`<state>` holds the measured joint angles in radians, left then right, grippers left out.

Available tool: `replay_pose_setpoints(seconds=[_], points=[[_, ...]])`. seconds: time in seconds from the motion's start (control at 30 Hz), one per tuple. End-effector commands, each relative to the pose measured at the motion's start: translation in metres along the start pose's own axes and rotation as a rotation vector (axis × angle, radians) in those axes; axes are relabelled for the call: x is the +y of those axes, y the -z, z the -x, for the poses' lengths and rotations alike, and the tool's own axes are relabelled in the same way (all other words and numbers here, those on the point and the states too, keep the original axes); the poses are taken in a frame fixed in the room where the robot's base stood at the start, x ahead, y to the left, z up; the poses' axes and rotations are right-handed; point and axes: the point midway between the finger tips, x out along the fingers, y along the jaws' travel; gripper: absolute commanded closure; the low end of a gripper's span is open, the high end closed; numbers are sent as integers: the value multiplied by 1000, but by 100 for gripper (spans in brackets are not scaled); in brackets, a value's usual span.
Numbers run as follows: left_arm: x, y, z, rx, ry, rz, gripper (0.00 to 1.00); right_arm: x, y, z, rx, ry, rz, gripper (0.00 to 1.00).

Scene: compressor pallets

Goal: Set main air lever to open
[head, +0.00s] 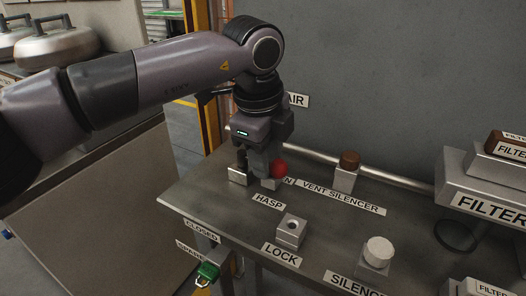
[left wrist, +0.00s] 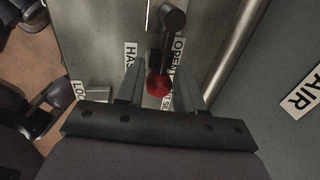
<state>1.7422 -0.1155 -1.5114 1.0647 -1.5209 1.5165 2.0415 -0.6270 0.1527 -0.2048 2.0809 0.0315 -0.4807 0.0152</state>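The main air lever is a dark arm with a red ball knob (head: 279,169) at its end, near the back left of the metal bench. In the left wrist view the lever arm (left wrist: 166,40) runs down to the red knob (left wrist: 159,86), beside the OPEN label (left wrist: 178,58). My left gripper (head: 262,176) reaches down over the lever. In the left wrist view its two fingers (left wrist: 160,85) stand apart, one on each side of the knob. I cannot tell whether they touch it. The lever's base is partly hidden by my gripper in the head view.
The bench (head: 230,205) also carries a lock block (head: 291,231), a brown-topped vent silencer (head: 347,172), a white-capped silencer (head: 377,254) and filter blocks (head: 480,185) at right. A green padlock (head: 208,271) hangs at the front edge. A pipe runs along the back.

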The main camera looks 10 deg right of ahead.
Motion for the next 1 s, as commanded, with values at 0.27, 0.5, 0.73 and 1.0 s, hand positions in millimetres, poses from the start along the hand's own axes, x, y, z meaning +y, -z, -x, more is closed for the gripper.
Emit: replay_pose_setpoints(seconds=[0.27, 0.5, 0.73, 1.0], points=[[-2, -4, 8, -5, 6, 5, 63, 2, 1, 1, -1, -4, -1, 57], [-2, -2, 47, -4, 7, 4, 63, 5, 2, 3, -5, -11, -5, 57], [-1, -1, 71, -2, 3, 2, 63, 7, -3, 4, -15, -15, -10, 57], [0, -1, 73, -2, 3, 2, 63, 6, -10, 4, -29, -15, -12, 57]])
